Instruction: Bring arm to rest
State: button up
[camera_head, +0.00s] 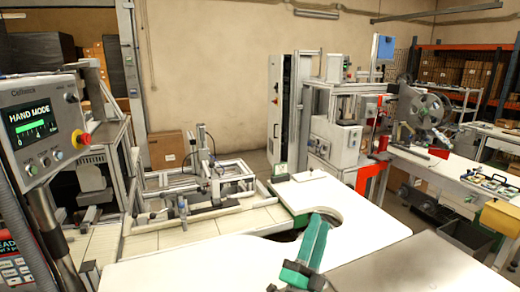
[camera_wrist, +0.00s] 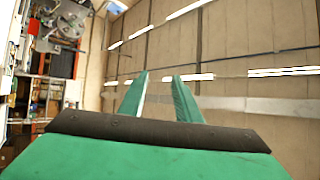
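My gripper (camera_wrist: 160,76) shows in the wrist view as two green, tapered fingers in front of a dark crossbar and a green body. The fingers stand apart with nothing between them, so it is open and empty. The wrist camera looks up at the ceiling (camera_wrist: 245,40) and its strip lights. In the head view a green and black part of my arm rises at the lower middle, in front of the white worktop (camera_head: 375,228). The rest of my arm is out of view.
A control panel (camera_head: 40,124) reading "HAND MODE" stands close at the left. A metal frame fixture (camera_head: 205,185) sits behind the worktop. A machine with a large reel (camera_head: 428,108) stands at the right, by a table with small parts. The worktop around my arm looks clear.

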jog(key=s+a+f+n+g+y, duration=0.1)
jog(key=s+a+f+n+y, duration=0.1)
jog(key=s+f+n+y, duration=0.35)
jog(key=s+a+f+n+y, duration=0.3)
jog(key=s+f+n, duration=0.4)
jog(key=s+f, duration=0.35)
jog(key=s+a+f+n+g+y, duration=0.15)
jog(key=s+f+n+y, duration=0.25)
jog(key=s+f+n, duration=0.4)
jog(key=s+a+f+g, duration=0.2)
jog(key=s+a+f, duration=0.2)
jog(key=s, duration=0.6)
jog(key=s+a+f+m+g, duration=0.1)
jog(key=s+a+f, duration=0.3)
jog(key=s, duration=0.7)
jog(key=shift+s+a+f+g, duration=0.15)
jog(key=shift+a+g, duration=0.1)
jog(key=shift+g, duration=0.4)
